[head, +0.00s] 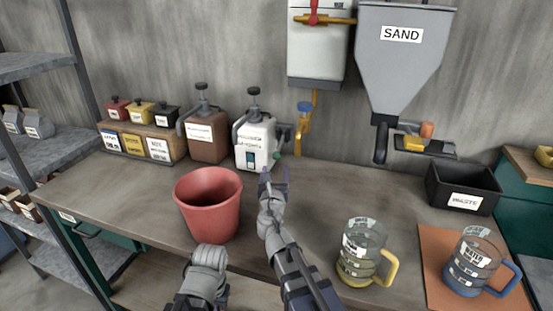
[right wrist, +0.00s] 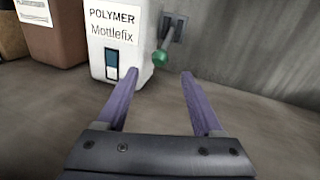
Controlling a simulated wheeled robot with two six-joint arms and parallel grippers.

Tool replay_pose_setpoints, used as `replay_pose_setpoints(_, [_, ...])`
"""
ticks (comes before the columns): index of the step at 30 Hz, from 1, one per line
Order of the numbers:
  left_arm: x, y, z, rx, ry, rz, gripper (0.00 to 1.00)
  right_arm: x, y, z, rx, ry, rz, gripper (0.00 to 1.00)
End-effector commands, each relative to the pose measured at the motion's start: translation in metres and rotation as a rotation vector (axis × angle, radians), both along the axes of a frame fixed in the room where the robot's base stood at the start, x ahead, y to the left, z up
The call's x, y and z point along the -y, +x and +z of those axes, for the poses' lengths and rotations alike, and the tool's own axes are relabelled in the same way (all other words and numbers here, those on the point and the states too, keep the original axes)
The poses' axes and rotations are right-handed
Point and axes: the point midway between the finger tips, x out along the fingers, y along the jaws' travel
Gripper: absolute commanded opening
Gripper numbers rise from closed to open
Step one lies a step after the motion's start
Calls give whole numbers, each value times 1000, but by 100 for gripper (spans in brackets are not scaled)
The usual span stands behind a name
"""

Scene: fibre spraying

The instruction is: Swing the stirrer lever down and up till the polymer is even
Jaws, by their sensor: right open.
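The white polymer container (head: 253,143), labelled Polymer Mottlefix, stands at the back of the bench; it fills the upper left of the right wrist view (right wrist: 118,40). Its front has a small window (right wrist: 112,66), dark blue above and pale below. The stirrer lever's green knob (right wrist: 160,57) sticks out at the container's right side; it also shows in the head view (head: 277,155). My right gripper (right wrist: 162,92) is open and empty, in front of the knob and apart from it, its purple fingers pointing towards it. My left arm is low in the head view; its fingers cannot be made out.
A red bucket (head: 209,205) stands left of my right arm. A brown canister (head: 207,135) is beside the polymer container. Two measuring jugs, one yellow-handled (head: 362,255) and one blue-handled (head: 474,264), stand at right. A sand hopper (head: 403,65) hangs above the black waste bin (head: 462,190).

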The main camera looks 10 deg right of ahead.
Motion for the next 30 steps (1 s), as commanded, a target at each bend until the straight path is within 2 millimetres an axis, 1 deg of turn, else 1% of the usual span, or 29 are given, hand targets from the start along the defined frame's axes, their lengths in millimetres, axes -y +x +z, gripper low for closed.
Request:
replay_pose_setpoints(5, [0,0,0,0,0,0,0,5,19,0,0,1,-1,68])
replay_pose_setpoints(12, [0,0,0,0,0,0,0,15,55,0,1,2,-2,68])
replay_pose_setpoints(16, [0,0,0,0,0,0,0,19,69,0,1,2,-1,68])
replay_pose_setpoints(19, [0,0,0,0,0,0,0,20,73,0,1,2,-1,68])
replay_pose_setpoints(26, [0,0,0,0,0,0,0,21,72,0,1,2,0,67])
replay_pose_setpoints(30, [0,0,0,0,0,0,0,20,72,0,1,2,0,52])
